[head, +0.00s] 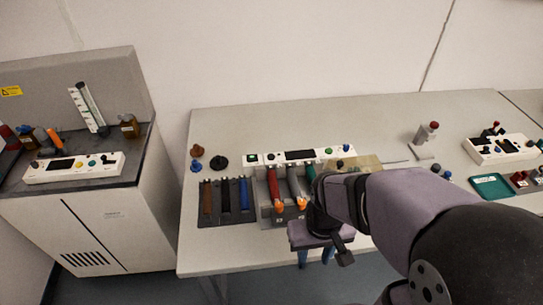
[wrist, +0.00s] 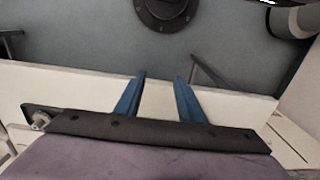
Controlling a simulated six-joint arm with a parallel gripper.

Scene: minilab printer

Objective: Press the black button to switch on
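A long white control panel (head: 262,158) stands on the table, with a dark display (head: 299,155) and several small coloured buttons. Its buttons are too small to say surely which is black. A loose black knob-like piece (head: 220,161) lies on the table to the panel's left. My gripper (head: 316,256) hangs in front of the table's near edge, nearer the camera than the panel. In the wrist view its two blue fingers (wrist: 160,78) are apart with nothing between them. The arm hides part of the table to the right of the panel.
A rack of coloured cartridges (head: 227,202) and red and grey-handled tools (head: 273,186) stand before the panel. A second white panel (head: 102,165) sits on the left cabinet, a third (head: 490,150) at the far right. The table's left front (head: 210,255) is clear.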

